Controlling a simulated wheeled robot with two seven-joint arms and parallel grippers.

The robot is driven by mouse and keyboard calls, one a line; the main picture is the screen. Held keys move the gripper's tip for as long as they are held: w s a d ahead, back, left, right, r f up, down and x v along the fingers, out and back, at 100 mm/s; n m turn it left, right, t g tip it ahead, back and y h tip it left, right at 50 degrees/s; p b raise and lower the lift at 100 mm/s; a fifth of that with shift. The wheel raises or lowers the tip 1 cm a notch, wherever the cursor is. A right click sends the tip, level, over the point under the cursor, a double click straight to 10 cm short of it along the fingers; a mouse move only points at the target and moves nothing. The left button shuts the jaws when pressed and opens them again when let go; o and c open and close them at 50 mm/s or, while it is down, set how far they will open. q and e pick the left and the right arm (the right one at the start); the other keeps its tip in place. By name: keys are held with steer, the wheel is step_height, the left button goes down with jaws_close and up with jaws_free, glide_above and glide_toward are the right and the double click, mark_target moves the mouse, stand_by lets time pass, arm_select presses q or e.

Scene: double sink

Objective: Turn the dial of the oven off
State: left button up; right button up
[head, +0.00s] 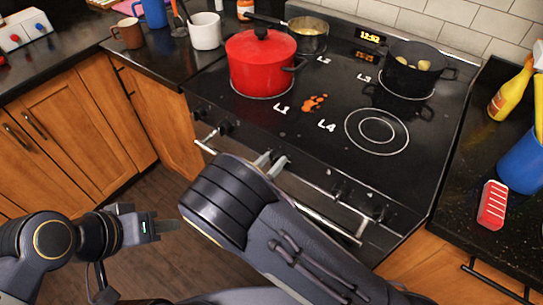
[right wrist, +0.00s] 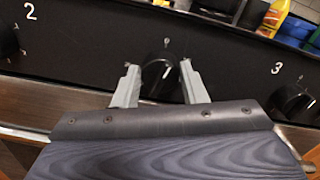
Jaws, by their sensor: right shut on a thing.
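The oven (head: 310,175) has a black front panel with a row of dark dials under the cooktop. In the right wrist view a black dial (right wrist: 160,76) with a white mark sits between my right gripper's (right wrist: 159,82) two grey fingers, one on each side. The gripper is shut on this dial. In the head view my right gripper (head: 270,162) is at the middle of the panel, and my arm hides much of the oven front and the held dial. My left gripper (head: 165,227) is over the floor at the lower left, away from the oven; its opening is unclear.
Dials marked 2 (right wrist: 8,42) and 3 (right wrist: 292,102) flank the held one. A red pot (head: 262,68), a small pan (head: 308,38) and a black pot (head: 415,72) stand on the cooktop. The oven handle (head: 325,222) runs below the panel.

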steer(key=shift+n+p, duration=0.6)
steer(key=shift+n, duration=0.6)
steer(key=shift+f, duration=0.1)
steer(key=o, duration=1)
steer(key=shift+c, duration=0.2)
steer(key=b+v, duration=0.1)
steer(key=v, duration=0.7)
steer(key=shift+w, duration=0.1)
